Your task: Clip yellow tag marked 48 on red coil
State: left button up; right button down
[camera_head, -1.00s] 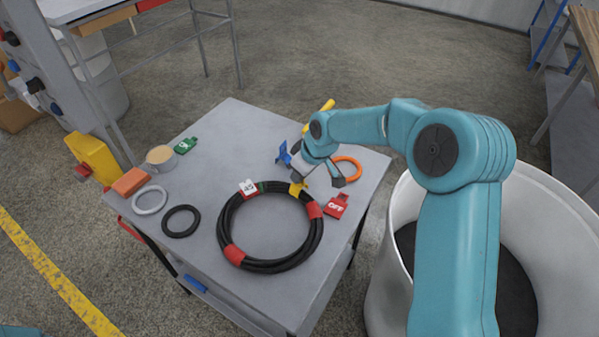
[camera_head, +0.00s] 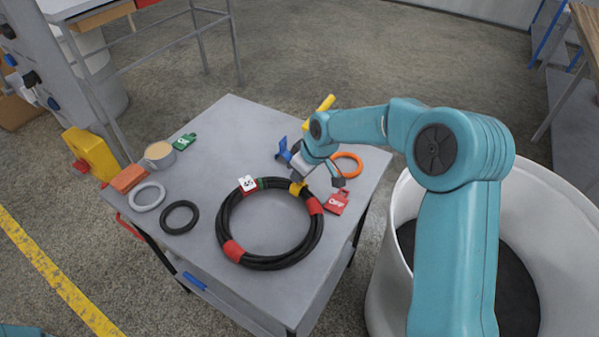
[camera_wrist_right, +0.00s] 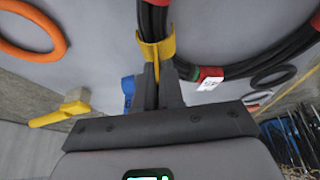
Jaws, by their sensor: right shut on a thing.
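The coil (camera_head: 230,214) is a black hose ring with red bands, lying flat on the grey table. The yellow tag (camera_head: 297,188) is at the coil's upper right, beside a red band. My right gripper (camera_head: 302,180) is shut on this tag. In the right wrist view, the narrow fingers (camera_wrist_right: 157,88) meet the yellow tag (camera_wrist_right: 160,48), which sits around part of the black hoses (camera_wrist_right: 154,18). I cannot read its number, nor tell whether it is fully closed round the hose. My left gripper is out of view.
A white numbered tag (camera_head: 248,183) sits on the coil's upper left. A red OFF tag (camera_head: 338,203), an orange ring (camera_head: 348,163), a blue item (camera_head: 283,149) and a yellow-handled item (camera_head: 325,104) lie near my gripper. Rings, a cup (camera_head: 160,154) and an orange block (camera_head: 129,179) are at left.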

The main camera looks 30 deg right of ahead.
jog(key=shift+f+b, duration=0.35)
jog(key=shift+f, duration=0.15)
dwell(0.3)
jog(key=c, duration=1.2)
grip_release()
jog(key=shift+r, duration=0.15)
